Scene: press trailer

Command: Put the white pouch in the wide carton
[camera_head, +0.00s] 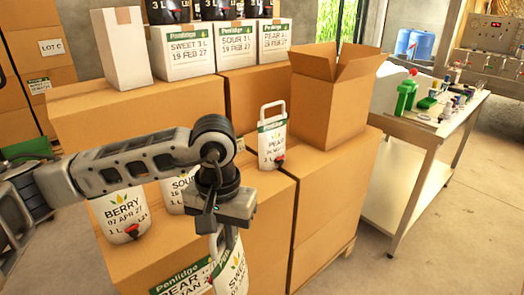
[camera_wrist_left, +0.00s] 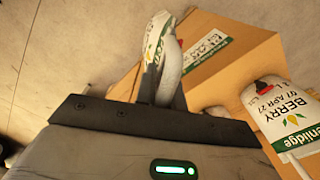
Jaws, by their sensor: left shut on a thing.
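My left gripper (camera_head: 222,226) is shut on a white pouch (camera_head: 231,268) with a green band, which hangs below it in front of the stacked boxes. In the left wrist view the same pouch (camera_wrist_left: 157,42) stands out beyond the fingers, its white handle at the jaws. Part of its print is hidden in the head view. An open brown carton (camera_head: 325,112) with raised flaps, the wider open one, stands on the right-hand box stack. Its inside is hidden by its walls. My right gripper is not in view.
Other white pouches stand on the boxes: PEAR (camera_head: 272,143), SOUR (camera_head: 177,193) and BERRY (camera_head: 122,216). A tall white carton (camera_head: 122,50) and labelled white cartons (camera_head: 184,55) stand behind. A metal table (camera_head: 430,135) with bottles is at right; the floor before it is clear.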

